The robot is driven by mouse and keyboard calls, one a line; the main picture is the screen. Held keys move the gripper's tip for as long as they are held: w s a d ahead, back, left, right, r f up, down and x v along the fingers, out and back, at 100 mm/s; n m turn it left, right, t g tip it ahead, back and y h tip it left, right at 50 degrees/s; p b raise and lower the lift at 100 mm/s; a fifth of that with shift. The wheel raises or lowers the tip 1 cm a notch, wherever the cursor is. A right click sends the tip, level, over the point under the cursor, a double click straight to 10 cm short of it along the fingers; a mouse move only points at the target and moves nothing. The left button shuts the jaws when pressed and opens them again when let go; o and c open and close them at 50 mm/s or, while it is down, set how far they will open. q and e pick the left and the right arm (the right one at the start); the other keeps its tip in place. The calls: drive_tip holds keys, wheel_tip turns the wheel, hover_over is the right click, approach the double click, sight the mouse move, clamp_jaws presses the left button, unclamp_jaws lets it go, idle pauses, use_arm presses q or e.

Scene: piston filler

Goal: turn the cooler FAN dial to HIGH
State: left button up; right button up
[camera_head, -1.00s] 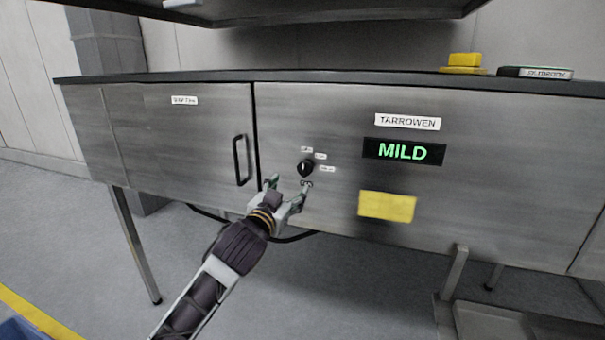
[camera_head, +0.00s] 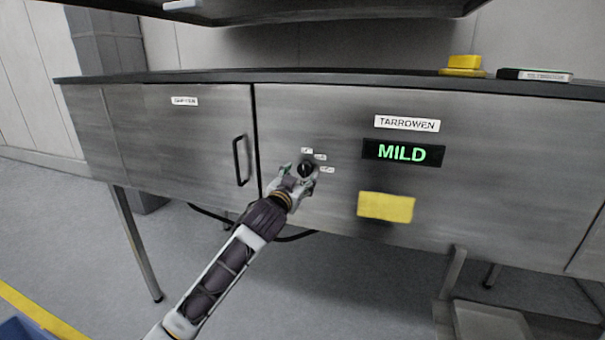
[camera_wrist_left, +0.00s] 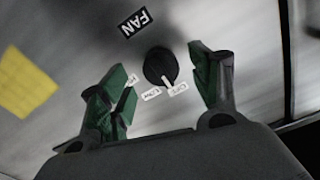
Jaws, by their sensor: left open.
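The FAN dial (camera_head: 306,167) is a round black knob on the steel cabinet front. In the left wrist view the dial (camera_wrist_left: 160,66) lies between the fingers, under a black FAN label (camera_wrist_left: 138,22). Its white pointer aims between the middle and right of three small white labels, nearer the right one (camera_wrist_left: 178,88); their words are too blurred to read surely. My left gripper (camera_head: 300,174) is open, with a finger on either side of the dial. I see a gap beside each finger, and cannot tell whether either touches. My right gripper is not in view.
A display (camera_head: 403,152) reads MILD in green, under a TARROWEN label (camera_head: 407,123). A blank yellow note (camera_head: 386,207) is below it. A door handle (camera_head: 241,160) sticks out left of the dial. A yellow block (camera_head: 463,64) stands on the counter (camera_head: 350,82).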

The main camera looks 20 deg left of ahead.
sight(304, 172)
use_arm(q)
drive_tip(key=shift+w, duration=1.55)
drive_tip(key=shift+d, duration=0.1)
drive_tip(key=c, duration=1)
